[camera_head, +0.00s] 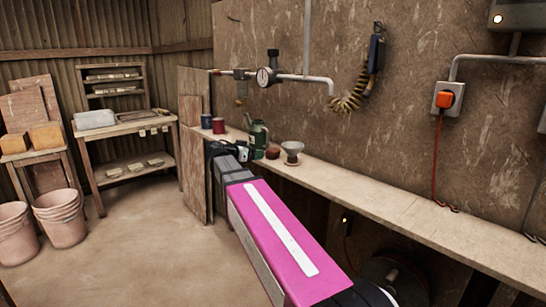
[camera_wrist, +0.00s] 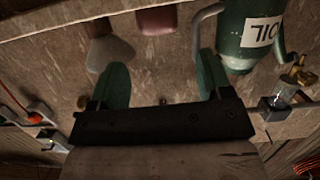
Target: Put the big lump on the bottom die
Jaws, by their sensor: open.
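I cannot make out the big lump or the bottom die for sure in either view. Two tan-orange blocks (camera_head: 46,136) sit on a small stand at the far left of the head view; I cannot tell whether either is the lump. My gripper (camera_wrist: 162,80) is open, with its two green fingers apart and nothing between them. It is over the wall shelf, near the green oil can (camera_wrist: 245,40). In the head view my pink arm hides part of the gripper.
The wall shelf (camera_head: 400,205) carries the oil can (camera_head: 258,136), a funnel (camera_head: 292,150), a small reddish pot (camera_head: 273,153) and blue and red tins (camera_head: 218,126). A wooden table (camera_head: 125,128) and stacked pink buckets (camera_head: 60,218) stand left. Floor between them and my arm is clear.

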